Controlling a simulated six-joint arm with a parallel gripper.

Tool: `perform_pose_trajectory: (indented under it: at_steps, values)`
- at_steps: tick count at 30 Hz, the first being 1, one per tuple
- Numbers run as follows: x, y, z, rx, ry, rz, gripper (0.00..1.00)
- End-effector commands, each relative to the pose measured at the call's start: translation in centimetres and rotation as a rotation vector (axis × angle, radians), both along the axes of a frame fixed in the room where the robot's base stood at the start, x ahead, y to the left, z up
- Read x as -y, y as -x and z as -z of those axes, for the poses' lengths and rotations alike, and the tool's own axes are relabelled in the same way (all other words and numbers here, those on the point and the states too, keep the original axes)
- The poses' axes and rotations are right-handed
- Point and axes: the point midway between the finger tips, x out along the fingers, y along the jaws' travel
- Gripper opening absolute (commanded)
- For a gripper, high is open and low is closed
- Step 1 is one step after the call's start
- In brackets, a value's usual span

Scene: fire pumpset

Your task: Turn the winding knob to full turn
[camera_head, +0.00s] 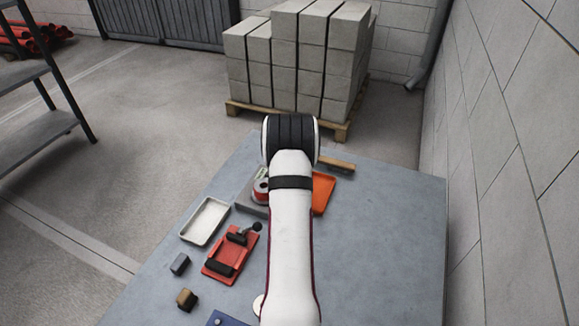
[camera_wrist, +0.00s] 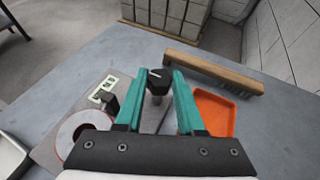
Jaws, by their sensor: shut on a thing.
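In the wrist view, the black winding knob (camera_wrist: 158,79) with a white mark on its top stands on a post above a grey base plate (camera_wrist: 71,120). My gripper (camera_wrist: 160,84) has its two green fingers on either side of the knob, shut on it. A white and red reel (camera_wrist: 75,138) sits on the same plate to the left, partly hidden by the gripper body. In the head view, my arm hides the knob and the gripper; the reel (camera_head: 260,190) and part of the plate (camera_head: 246,199) show beside the arm.
On the table (camera_head: 380,240) are a white tray (camera_head: 205,221), a red tray (camera_head: 222,267) with black parts, and small blocks (camera_head: 187,299). The table's right side is clear.

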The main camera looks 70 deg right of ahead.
Motion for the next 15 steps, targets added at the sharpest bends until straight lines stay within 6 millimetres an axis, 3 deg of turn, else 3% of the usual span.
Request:
perform_pose_trajectory:
  at_steps: [2, 3, 7, 15]
  values:
    - [0.17, -0.16, -0.29, 0.004, 0.007, -0.002, 0.00]
    - [0.17, -0.16, -0.28, 0.004, 0.007, -0.002, 0.44]
    - [0.13, -0.11, -0.20, 0.003, 0.005, -0.002, 0.67]
    - [0.02, -0.02, -0.14, 0.002, 0.003, -0.001, 0.67]
